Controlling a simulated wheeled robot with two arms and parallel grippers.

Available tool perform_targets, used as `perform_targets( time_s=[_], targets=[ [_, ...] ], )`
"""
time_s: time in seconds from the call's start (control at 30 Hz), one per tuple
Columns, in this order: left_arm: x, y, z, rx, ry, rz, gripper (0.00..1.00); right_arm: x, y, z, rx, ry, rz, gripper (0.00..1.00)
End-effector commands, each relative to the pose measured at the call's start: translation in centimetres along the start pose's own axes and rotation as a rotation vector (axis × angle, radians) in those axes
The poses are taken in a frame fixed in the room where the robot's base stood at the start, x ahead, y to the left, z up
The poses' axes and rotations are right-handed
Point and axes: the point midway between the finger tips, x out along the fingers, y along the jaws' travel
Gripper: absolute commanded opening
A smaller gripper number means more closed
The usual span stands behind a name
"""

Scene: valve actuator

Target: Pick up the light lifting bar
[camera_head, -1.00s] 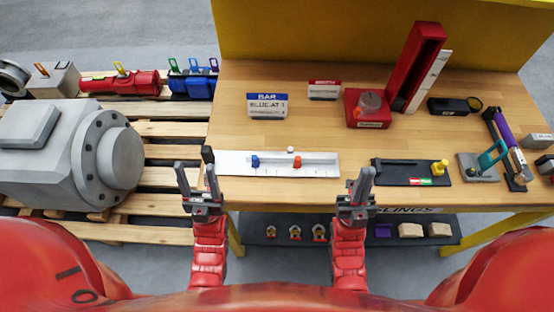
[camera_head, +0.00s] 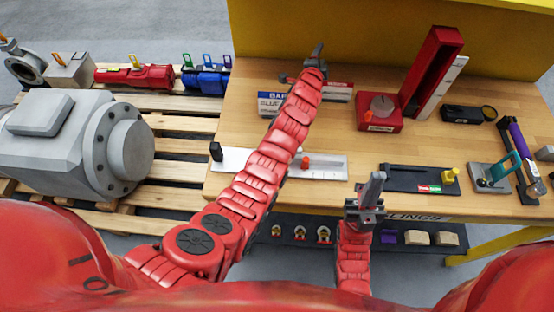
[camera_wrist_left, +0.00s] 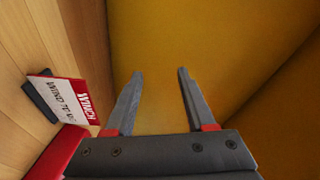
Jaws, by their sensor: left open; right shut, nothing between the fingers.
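A white plate (camera_head: 335,172) lies along the front of the wooden bench. A pale bar (camera_head: 325,160) with a red block (camera_head: 306,162) rests on it; I take this to be the light lifting bar. My left arm crosses in front and hides its middle and its blue block. My left gripper (camera_head: 317,52) is beyond the bar, over the back of the bench near the yellow panel. In the left wrist view its fingers (camera_wrist_left: 160,78) are open and empty. My right gripper (camera_head: 374,180) is shut and empty at the front edge, right of the plate.
A card (camera_head: 272,101) reading BAR and a winch card (camera_wrist_left: 70,95) stand near my left arm. A red upright unit (camera_head: 430,70) stands right of it. A black tray (camera_head: 415,182) lies at the front right. Left is a pallet with a grey motor (camera_head: 75,150).

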Motion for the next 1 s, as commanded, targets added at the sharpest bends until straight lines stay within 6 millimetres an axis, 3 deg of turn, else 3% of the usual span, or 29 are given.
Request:
perform_targets(
  time_s=[0.13,0.27,0.37,0.47,0.5,0.6,0.7,0.83,1.0],
  targets=[
    [1.1,1.6,-0.5,0.166,-0.183,0.237,0.55,0.0,0.0,0.0,0.0,0.0,0.0,0.0],
    [-0.7,2.3,-0.1,0.301,-0.349,0.452,0.55,0.0,0.0,0.0,0.0,0.0,0.0,0.0],
    [-4.0,3.3,-0.3,0.382,-0.475,0.64,0.55,0.0,0.0,0.0,0.0,0.0,0.0,0.0],
    [-9.3,6.3,-1.0,0.437,-0.606,0.854,0.55,0.0,0.0,0.0,0.0,0.0,0.0,0.0],
    [-11.9,7.7,-1.2,0.457,-0.665,0.937,0.55,0.0,0.0,0.0,0.0,0.0,0.0,0.0],
    [-17.9,9.3,-1.8,0.506,-0.8,1.097,0.55,0.0,0.0,0.0,0.0,0.0,0.0,0.0],
    [-22.4,9.4,-2.4,0.552,-0.911,1.198,0.55,0.0,0.0,0.0,0.0,0.0,0.0,0.0],
    [-26.0,9.2,-2.8,0.591,-1.002,1.266,0.55,0.0,0.0,0.0,0.0,0.0,0.0,0.0],
    [-27.1,9.3,-2.1,0.604,-1.034,1.285,0.55,0.0,0.0,0.0,0.0,0.0,0.0,0.0]
  ],
)
